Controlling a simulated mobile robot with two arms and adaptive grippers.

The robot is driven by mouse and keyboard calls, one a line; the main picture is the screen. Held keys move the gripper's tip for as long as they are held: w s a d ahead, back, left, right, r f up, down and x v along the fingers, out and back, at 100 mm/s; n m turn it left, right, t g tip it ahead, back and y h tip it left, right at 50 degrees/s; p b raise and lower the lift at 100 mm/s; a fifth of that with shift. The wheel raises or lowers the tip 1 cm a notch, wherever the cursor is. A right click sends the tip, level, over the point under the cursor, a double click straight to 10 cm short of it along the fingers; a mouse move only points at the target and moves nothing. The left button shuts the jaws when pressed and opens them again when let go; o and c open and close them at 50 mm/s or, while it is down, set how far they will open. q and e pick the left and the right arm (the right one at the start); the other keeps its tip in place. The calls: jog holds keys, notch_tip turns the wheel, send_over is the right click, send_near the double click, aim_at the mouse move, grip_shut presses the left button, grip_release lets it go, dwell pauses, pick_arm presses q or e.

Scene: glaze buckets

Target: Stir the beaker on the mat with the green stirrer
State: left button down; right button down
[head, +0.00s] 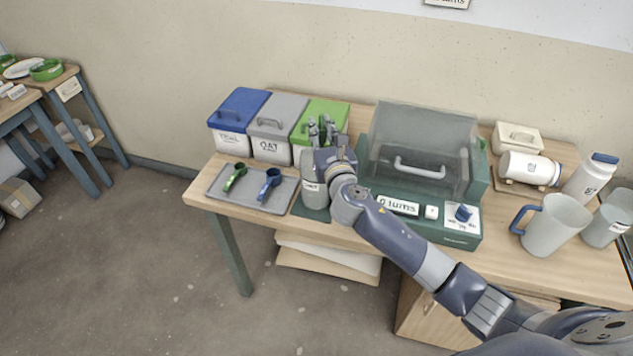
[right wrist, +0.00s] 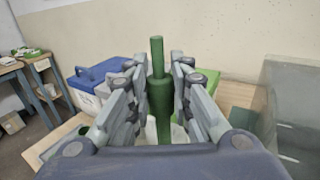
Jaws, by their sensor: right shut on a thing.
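The pale, labelled beaker (head: 313,194) stands on a dark green mat (head: 303,211) at the front of the table, partly covered by my right arm. My right gripper (head: 322,130) is above the beaker in the head view. In the right wrist view, the right gripper (right wrist: 159,88) is shut on the green stirrer (right wrist: 158,97), which stands about upright between the fingers, its thin end rising above them. The stirrer's lower end is hidden, so I cannot tell whether it is inside the beaker. My left gripper is not in view.
A grey tray (head: 216,191) with a green scoop (head: 236,176) and a blue scoop (head: 270,184) lies left of the mat. Blue, grey and green lidded bins (head: 231,140) stand behind. A clear-hooded scale (head: 425,140) stands close on the right, with jugs (head: 556,226) beyond it.

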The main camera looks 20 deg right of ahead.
jog(key=a, duration=0.2)
jog(key=shift+s+a, duration=0.2)
jog(key=shift+a, duration=0.15)
jog(key=shift+d, duration=0.15)
jog(key=shift+w+d+p, duration=0.2)
jog(key=shift+d+p, duration=0.2)
jog(key=shift+d, duration=0.8)
jog(key=shift+a, duration=0.1)
jog(key=shift+s+a, duration=0.25)
jog(key=shift+a, duration=0.95)
